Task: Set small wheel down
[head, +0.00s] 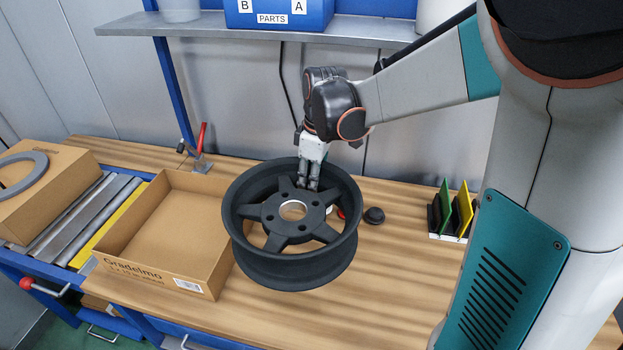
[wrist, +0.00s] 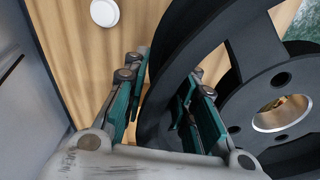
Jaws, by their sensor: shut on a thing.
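A dark grey wheel with several spokes and a central hole (head: 292,267) is in the middle of the head view, over the wooden table, with its face up. It overlaps the right edge of the cardboard box in the picture. My gripper (head: 309,182) is shut on the wheel's far rim. In the wrist view, my gripper (wrist: 165,100) has one finger on each side of the rim wall (wrist: 158,82), and the brass-coloured hub hole (wrist: 282,113) shows at right. The wheel's underside is hidden, so I cannot tell for sure whether it touches the table.
An open, empty-looking cardboard box (head: 150,268) stands left of the wheel. A black round piece (head: 374,215) lies right of it. A rack with green and yellow plates (head: 452,215) stands further right. A red-handled tool (head: 201,145) is behind. The wooden table (head: 395,275) is clear at front right.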

